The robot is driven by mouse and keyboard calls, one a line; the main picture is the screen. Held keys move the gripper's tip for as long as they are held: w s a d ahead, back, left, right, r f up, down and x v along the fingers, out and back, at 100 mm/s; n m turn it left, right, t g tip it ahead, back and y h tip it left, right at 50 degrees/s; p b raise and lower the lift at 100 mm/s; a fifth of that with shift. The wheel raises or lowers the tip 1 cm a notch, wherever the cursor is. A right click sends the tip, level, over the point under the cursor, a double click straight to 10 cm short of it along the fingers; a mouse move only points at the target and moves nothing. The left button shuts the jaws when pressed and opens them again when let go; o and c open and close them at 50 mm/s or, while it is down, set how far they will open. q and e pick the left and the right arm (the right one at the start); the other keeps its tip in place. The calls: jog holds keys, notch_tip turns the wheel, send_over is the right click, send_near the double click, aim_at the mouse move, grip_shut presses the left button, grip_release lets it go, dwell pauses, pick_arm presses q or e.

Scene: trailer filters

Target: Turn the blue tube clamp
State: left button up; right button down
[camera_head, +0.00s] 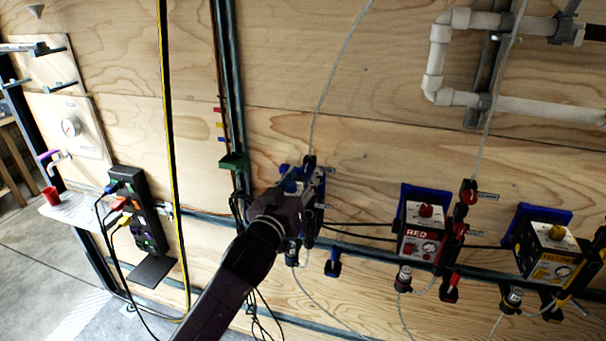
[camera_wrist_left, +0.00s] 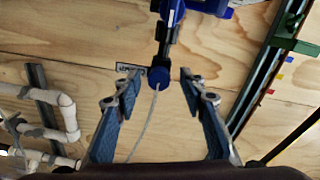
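The blue tube clamp (camera_wrist_left: 159,78) shows in the left wrist view as a round blue knob on a dark stem, with a thin pale tube running from it. My left gripper (camera_wrist_left: 158,82) is open, with one blue-padded finger on each side of the clamp and a visible gap to both. In the head view my left gripper (camera_head: 308,182) is in front of the blue unit on the wall and hides much of it. The top of the clamp (camera_head: 309,160) shows dark just above the fingers, below the tube. My right gripper is not in view.
A red-labelled unit (camera_head: 420,238) and a yellow-labelled unit (camera_head: 548,250) hang to the right on the plywood wall. White pipes (camera_head: 440,70) are at upper right. A black power strip (camera_head: 138,212) with cables is at left. A green bracket (camera_head: 233,161) is left of the gripper.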

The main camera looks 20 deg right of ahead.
pick_arm(q)
grip_shut()
dwell(0.4)
jog(key=shift+m, duration=0.3)
jog(key=m+p, duration=0.1)
jog(key=m, duration=0.2)
jog(key=m+p, duration=0.1)
jog(key=m, duration=0.4)
jog(key=shift+m+p, duration=0.3)
jog(key=m+p, duration=0.1)
jog(key=m, duration=0.3)
jog(key=shift+r+y, duration=0.1)
jog(key=shift+y, duration=0.2)
jog(key=shift+m+p, duration=0.45)
jog(key=shift+m, duration=1.55)
